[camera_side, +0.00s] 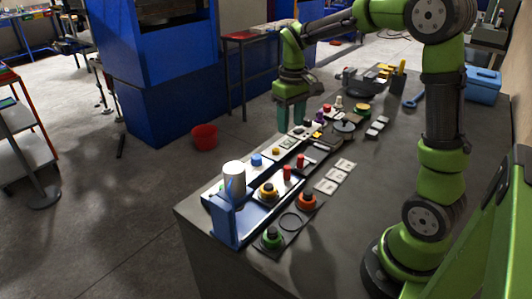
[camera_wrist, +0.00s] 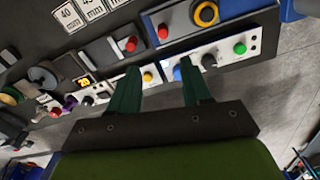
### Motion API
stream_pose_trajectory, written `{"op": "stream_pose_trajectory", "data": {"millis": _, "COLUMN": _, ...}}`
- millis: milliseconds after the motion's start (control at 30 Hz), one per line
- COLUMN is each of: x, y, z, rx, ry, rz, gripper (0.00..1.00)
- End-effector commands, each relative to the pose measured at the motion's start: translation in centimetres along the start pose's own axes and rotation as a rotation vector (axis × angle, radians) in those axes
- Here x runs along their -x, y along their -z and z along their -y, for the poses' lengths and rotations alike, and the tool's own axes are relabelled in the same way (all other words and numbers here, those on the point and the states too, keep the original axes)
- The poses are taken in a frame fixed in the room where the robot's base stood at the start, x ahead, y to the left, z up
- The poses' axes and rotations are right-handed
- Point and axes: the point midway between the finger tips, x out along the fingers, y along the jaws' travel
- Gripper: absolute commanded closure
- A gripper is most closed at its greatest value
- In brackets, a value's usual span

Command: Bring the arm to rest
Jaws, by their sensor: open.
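My gripper (camera_side: 291,115) hangs above the far edge of the workbench (camera_side: 362,205) in the side view, with its fingers pointing down. In the wrist view its two green fingers (camera_wrist: 160,68) are spread apart with nothing between them. My gripper appears clear of the controls. My green arm reaches from the right side of the bench over to the panel row.
A row of control panels runs along the bench, with a white cylinder (camera_side: 234,178) in a blue bracket (camera_side: 226,222) at the near end. Label cards (camera_side: 335,176) lie beside it. A red bucket (camera_side: 204,136) stands on the floor.

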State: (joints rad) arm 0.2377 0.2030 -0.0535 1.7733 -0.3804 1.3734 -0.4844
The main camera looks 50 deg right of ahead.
Motion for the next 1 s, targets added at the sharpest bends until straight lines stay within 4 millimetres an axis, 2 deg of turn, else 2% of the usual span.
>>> {"op": "stream_pose_trajectory", "data": {"millis": 167, "x": 1.0, "y": 0.0, "z": 0.0, "rx": -0.001, "ry": 0.000, "rz": -0.001, "gripper": 0.52}}
{"op": "stream_pose_trajectory", "data": {"millis": 567, "x": 0.7, "y": 0.2, "z": 0.0, "rx": -0.037, "ry": 0.000, "rz": -0.014, "gripper": 0.52}}
{"op": "stream_pose_trajectory", "data": {"millis": 600, "x": 0.1, "y": -0.1, "z": 0.2, "rx": -0.062, "ry": 0.008, "rz": -0.016, "gripper": 0.52}}
{"op": "stream_pose_trajectory", "data": {"millis": 667, "x": 0.1, "y": -1.0, "z": 0.9, "rx": -0.095, "ry": 0.024, "rz": -0.045, "gripper": 0.52}}
{"op": "stream_pose_trajectory", "data": {"millis": 867, "x": 2.0, "y": -5.3, "z": 4.8, "rx": -0.175, "ry": 0.110, "rz": -0.199, "gripper": 0.52}}
{"op": "stream_pose_trajectory", "data": {"millis": 1000, "x": 3.4, "y": -9.1, "z": 7.5, "rx": -0.208, "ry": 0.190, "rz": -0.324, "gripper": 0.52}}
